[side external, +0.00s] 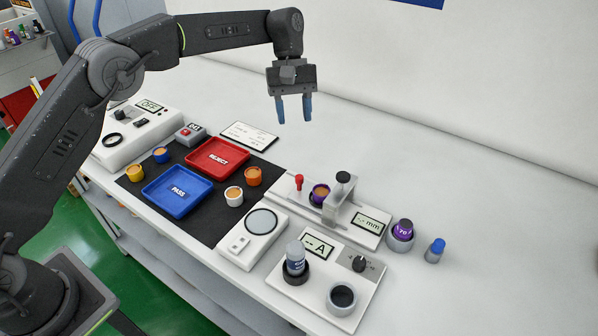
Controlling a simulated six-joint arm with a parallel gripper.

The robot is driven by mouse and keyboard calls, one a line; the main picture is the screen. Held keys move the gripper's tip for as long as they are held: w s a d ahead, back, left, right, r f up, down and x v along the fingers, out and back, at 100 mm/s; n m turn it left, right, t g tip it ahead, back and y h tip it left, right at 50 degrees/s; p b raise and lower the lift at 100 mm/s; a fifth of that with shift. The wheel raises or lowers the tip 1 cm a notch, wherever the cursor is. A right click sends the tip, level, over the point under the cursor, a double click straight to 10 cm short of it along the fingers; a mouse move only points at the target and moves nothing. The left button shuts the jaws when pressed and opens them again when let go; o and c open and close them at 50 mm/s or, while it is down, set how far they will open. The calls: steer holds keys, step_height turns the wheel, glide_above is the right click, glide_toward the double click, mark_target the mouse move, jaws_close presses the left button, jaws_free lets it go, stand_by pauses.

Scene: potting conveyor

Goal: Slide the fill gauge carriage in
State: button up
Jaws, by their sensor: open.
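The fill gauge (366,237) is a white base with a small display reading "-- mm", right of centre. Its carriage (336,204) appears as a grey, partly clear upright block with a black knob (343,177) on top. A red-topped pin (299,182) stands left of the pot. My gripper (294,109) is open and empty, pointing down with blue fingertips, high above the table and up-left of the gauge.
A blue PASS tray (157,201), a red REJECT tray (197,166) and several small pots lie on the black mat (207,225). In front of the gauge is a device (325,285) with a dial and bottle. The back table is clear.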

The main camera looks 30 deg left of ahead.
mark_target(299, 177)
steer(key=x, duration=1.3)
steer(key=shift+s+d+f, duration=0.1)
steer(key=shift+f, duration=0.25)
steer(key=shift+c, duration=0.2)
jaws_close()
